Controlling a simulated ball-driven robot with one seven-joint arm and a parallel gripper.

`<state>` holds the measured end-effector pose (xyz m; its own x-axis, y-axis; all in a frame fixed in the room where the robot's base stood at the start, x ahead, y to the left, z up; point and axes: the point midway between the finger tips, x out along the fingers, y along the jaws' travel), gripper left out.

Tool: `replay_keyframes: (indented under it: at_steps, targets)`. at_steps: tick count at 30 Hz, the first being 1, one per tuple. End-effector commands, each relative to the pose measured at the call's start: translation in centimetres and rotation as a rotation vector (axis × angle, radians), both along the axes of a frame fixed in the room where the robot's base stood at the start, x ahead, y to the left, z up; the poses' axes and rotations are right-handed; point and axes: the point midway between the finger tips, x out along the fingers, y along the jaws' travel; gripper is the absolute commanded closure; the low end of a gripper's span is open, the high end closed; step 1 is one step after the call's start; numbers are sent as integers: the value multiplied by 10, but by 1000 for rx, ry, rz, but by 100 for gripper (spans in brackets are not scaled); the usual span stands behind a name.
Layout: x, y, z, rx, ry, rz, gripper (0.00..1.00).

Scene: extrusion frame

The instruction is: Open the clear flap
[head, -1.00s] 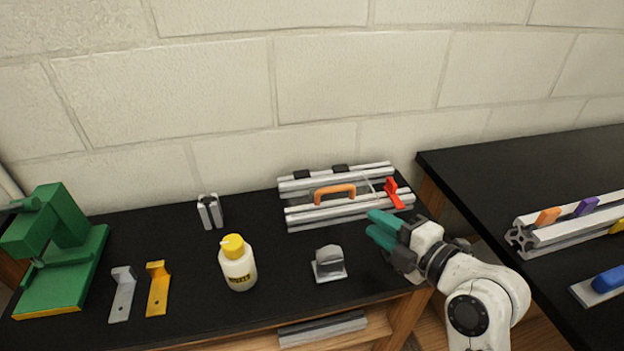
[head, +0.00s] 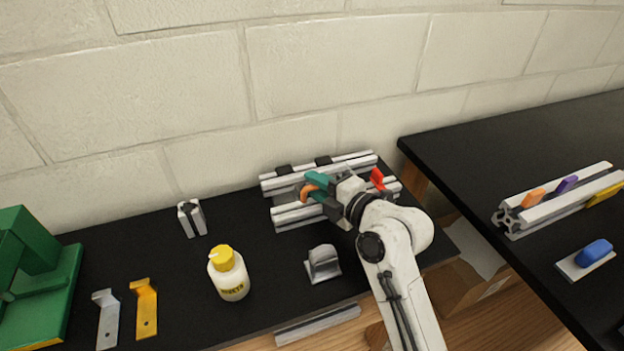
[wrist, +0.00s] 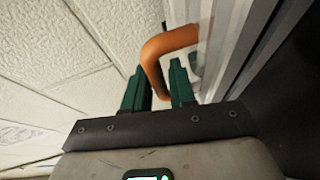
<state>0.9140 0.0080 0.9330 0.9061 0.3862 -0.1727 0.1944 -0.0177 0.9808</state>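The clear flap lies between silver extrusion rails at the back of the black table; my gripper and arm hide most of it. Its orange handle (head: 307,193) stands up from it and shows large in the wrist view (wrist: 168,42). My gripper (head: 313,190) has reached the handle, with one teal finger on either side of it. In the wrist view my fingers (wrist: 157,78) are apart with part of the handle between them. I see no clear grip on it. A red latch piece (head: 377,179) sits on the rails, right of my gripper.
A grey block (head: 322,263) and a yellow-capped bottle (head: 229,275) stand in front and to the left. A small upright extrusion piece (head: 192,218) is at the back left. The wall is close behind the rails. A second black table (head: 480,150) is at the right.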

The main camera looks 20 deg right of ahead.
Motion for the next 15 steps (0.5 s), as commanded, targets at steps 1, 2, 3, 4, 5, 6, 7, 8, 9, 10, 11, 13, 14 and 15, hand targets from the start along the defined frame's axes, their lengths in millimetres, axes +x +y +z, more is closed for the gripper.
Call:
replay_keyframes:
  at_steps: [1, 2, 3, 4, 5, 6, 7, 8, 9, 10, 11, 13, 14, 15]
  targets:
    - [5, 2, 0, -1, 1, 1, 75]
    - [7, 3, -1, 0, 1, 1, 75]
    - [10, 4, -2, 0, 1, 1, 75]
    - [11, 5, -2, 0, 0, 0, 75]
    - [13, 6, -2, 0, 0, 0, 75]
    - [14, 6, -2, 0, 0, 0, 75]
    - [14, 6, -3, 0, 1, 0, 75]
    - [14, 6, -3, 0, 1, 0, 75]
    - [15, 6, -3, 0, 1, 0, 75]
    - [15, 6, -3, 0, 1, 0, 75]
    - [15, 6, -3, 0, 1, 0, 75]
    - [14, 6, -3, 0, 1, 0, 75]
    - [14, 6, -3, 0, 1, 0, 75]
    - [14, 6, -3, 0, 1, 0, 77]
